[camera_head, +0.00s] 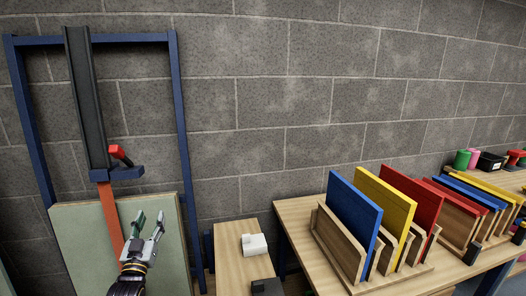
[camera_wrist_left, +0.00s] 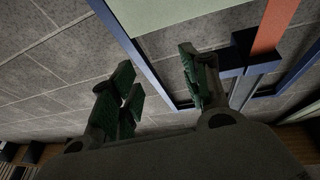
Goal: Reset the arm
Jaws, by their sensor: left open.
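My left gripper (camera_head: 146,226) is open and empty in the head view, at the lower left in front of the pale green panel (camera_head: 80,240). Its green-padded fingers (camera_wrist_left: 160,90) stand apart in the left wrist view, with nothing between them. A blue frame (camera_head: 180,110) with a dark vertical rail (camera_head: 86,100) stands behind the gripper. An orange-red strip (camera_head: 108,215) runs down below a blue bracket (camera_head: 124,173) with a red-tipped part. In the left wrist view the panel (camera_wrist_left: 170,12) and the strip (camera_wrist_left: 274,28) show at the top. My right gripper is not in view.
A wooden table (camera_head: 296,222) at the right bears a wooden rack (camera_head: 340,245) with blue, yellow and red panels standing upright. More coloured panels and small containers (camera_head: 490,161) stand farther right. A small wooden table (camera_head: 228,237) with a white block (camera_head: 254,244) is right of the gripper. A grey block wall is behind.

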